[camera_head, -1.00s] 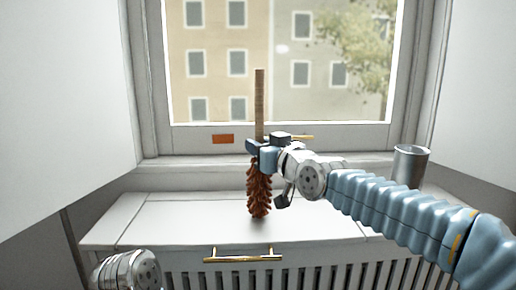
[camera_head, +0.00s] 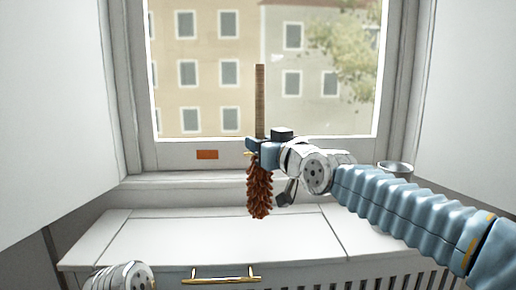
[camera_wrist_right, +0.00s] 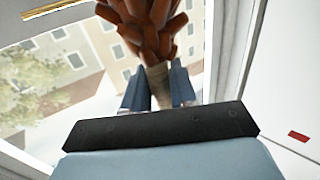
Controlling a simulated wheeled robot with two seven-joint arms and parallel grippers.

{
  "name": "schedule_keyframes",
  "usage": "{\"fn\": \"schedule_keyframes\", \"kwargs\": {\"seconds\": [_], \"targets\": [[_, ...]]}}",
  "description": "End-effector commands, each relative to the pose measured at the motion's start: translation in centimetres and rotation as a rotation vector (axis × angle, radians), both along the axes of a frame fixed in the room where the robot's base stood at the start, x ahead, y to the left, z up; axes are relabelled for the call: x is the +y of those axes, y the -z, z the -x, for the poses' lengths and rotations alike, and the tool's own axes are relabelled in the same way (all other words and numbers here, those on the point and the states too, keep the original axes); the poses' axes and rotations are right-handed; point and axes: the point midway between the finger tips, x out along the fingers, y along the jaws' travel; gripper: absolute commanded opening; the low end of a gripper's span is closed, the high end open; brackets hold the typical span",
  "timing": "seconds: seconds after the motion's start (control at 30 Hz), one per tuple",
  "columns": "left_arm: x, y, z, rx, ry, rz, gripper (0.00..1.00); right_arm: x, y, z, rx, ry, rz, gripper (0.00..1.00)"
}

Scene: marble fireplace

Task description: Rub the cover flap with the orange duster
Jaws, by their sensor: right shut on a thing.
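The orange duster (camera_head: 260,190) hangs upright, its rust-orange head down and wooden handle (camera_head: 260,100) up. My right gripper (camera_head: 262,150) is shut on the handle just above the head; the wrist view shows both fingers (camera_wrist_right: 158,92) around the tan handle below the bristles (camera_wrist_right: 150,25). The white top panel of the radiator cover, seemingly the cover flap (camera_head: 215,238), lies flat with seams on it. The duster's lower tip overlaps its back part in the head view; I cannot tell whether they touch. My left gripper is out of view; only part of that arm shows at bottom left.
A metal cup (camera_head: 395,168) is mostly hidden behind my right arm. The window (camera_head: 220,80) stands behind, with white walls at both sides and an orange tag (camera_head: 207,155) on its frame.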

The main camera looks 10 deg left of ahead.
Motion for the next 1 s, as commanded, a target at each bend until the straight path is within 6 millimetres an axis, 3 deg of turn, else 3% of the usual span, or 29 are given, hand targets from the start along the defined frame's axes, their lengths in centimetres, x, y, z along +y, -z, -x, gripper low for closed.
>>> {"fn": "schedule_keyframes", "kwargs": {"seconds": [0.3,1.0], "targets": [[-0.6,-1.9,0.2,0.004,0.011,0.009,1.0,-0.7,-2.9,0.4,-0.001,0.003,-0.001,0.0],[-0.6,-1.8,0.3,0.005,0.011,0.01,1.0,-0.7,-3.0,0.4,-0.001,0.003,-0.001,0.0]]}}
